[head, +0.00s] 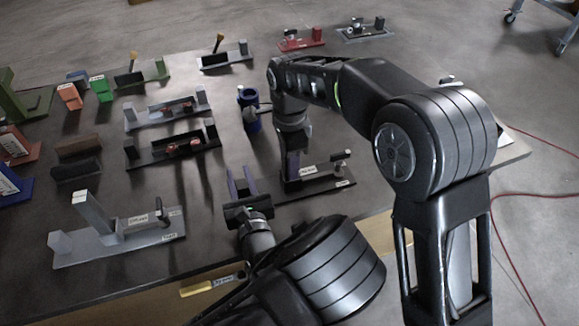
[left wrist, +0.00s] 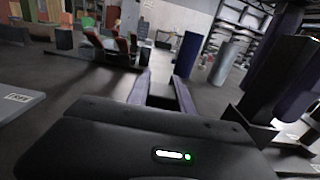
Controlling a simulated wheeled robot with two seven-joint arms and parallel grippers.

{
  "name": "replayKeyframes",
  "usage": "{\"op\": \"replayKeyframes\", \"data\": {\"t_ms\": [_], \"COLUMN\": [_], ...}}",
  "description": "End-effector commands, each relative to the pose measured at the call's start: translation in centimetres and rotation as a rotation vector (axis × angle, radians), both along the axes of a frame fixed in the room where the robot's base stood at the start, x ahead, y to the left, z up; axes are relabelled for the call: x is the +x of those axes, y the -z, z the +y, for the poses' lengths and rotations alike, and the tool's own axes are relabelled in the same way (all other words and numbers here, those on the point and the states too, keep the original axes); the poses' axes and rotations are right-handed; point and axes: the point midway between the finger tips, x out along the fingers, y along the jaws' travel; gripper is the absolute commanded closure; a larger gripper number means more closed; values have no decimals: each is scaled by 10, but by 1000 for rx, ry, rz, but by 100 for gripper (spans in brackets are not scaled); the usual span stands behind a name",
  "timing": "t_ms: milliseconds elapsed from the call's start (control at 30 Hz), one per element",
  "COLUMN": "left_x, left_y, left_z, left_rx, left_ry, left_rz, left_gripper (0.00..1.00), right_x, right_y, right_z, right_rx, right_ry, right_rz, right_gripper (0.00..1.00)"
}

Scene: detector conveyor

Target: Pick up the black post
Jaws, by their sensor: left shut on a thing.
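My left gripper (head: 242,182) is low over the table, its two purplish fingers pointing away from me. They also show in the left wrist view (left wrist: 162,92), with a narrow gap between them; what they grip cannot be made out. My right gripper (head: 291,174) points down at a black base (head: 325,184) with white labels, to the right of the left gripper. A dark upright shape stands there; I cannot tell post from gripper, or whether the right jaws are open. A short post (head: 338,168) stands at the base's right end.
A grey fixture (head: 125,248) with labels stands front left. Black (head: 160,157) and grey (head: 158,120) fixtures with posts lie behind. A blue cylinder (head: 250,122) stands close to my right forearm. Orange and green parts are at the back left. Bare table lies left of my left gripper.

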Motion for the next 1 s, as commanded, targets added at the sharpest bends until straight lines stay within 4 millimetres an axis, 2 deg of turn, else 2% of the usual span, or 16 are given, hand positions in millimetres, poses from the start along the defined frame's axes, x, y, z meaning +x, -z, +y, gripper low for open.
{"op": "replayKeyframes", "data": {"t_ms": [67,500,1000], "left_x": [0,0,0], "left_y": [0,0,0], "left_z": [0,0,0], "left_rx": [0,0,0], "left_ry": [0,0,0], "left_rz": [0,0,0], "left_gripper": [100,100,100], "right_x": [0,0,0], "right_y": [0,0,-1], "right_z": [0,0,0], "right_rx": [0,0,0], "right_ry": [0,0,0], "right_rz": [0,0,-1], "right_gripper": [65,100,100]}}
